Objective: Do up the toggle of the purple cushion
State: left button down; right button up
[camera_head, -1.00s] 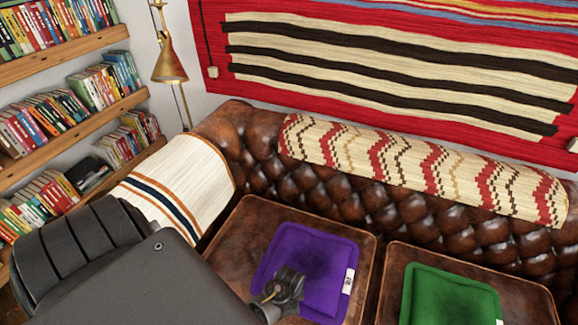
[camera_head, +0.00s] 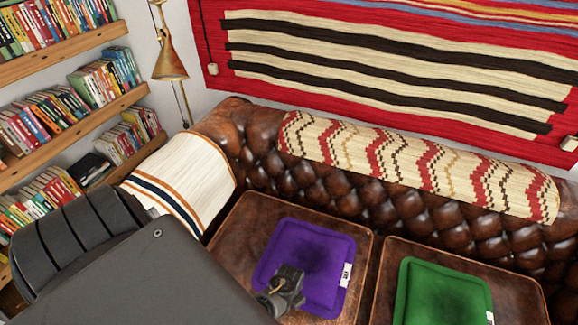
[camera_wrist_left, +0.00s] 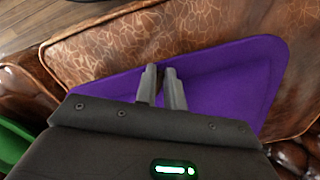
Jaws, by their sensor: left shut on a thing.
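The purple cushion (camera_head: 323,262) lies on the left brown leather seat, with a small white label (camera_head: 345,275) on its right edge. My left gripper (camera_head: 273,298) is at the cushion's near left edge in the head view. The left wrist view shows its two fingers (camera_wrist_left: 160,74) close together over the border of the purple cushion (camera_wrist_left: 235,75), with a narrow gap between them. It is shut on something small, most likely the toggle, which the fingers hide. The loop cannot be made out. My right gripper is not in view.
A green cushion (camera_head: 440,292) lies on the seat to the right. The tufted sofa back (camera_head: 300,190) rises behind, with a patterned throw (camera_head: 420,170) over it. A striped cloth (camera_head: 190,180) covers the left armrest. A brass lamp (camera_head: 170,62) and bookshelves stand at the left.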

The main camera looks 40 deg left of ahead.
pick_arm(q)
jog(key=n, duration=0.1)
jog(key=n+p, duration=0.1)
jog(key=n, duration=0.1)
jog(key=shift+d+r, duration=0.1)
jog(key=shift+d, duration=0.15)
jog(key=shift+d+n+p, duration=0.15)
jog(key=shift+n+p, duration=0.2)
jog(key=shift+n, duration=1.35)
jog(key=c, duration=1.8)
grip_release()
jog(key=shift+o, duration=0.2)
jog(key=shift+r+p, duration=0.3)
jog(key=shift+r, duration=0.15)
notch_tip(320, 180, up, 10)
jog(key=p, duration=0.2)
jog(key=shift+f, duration=0.15)
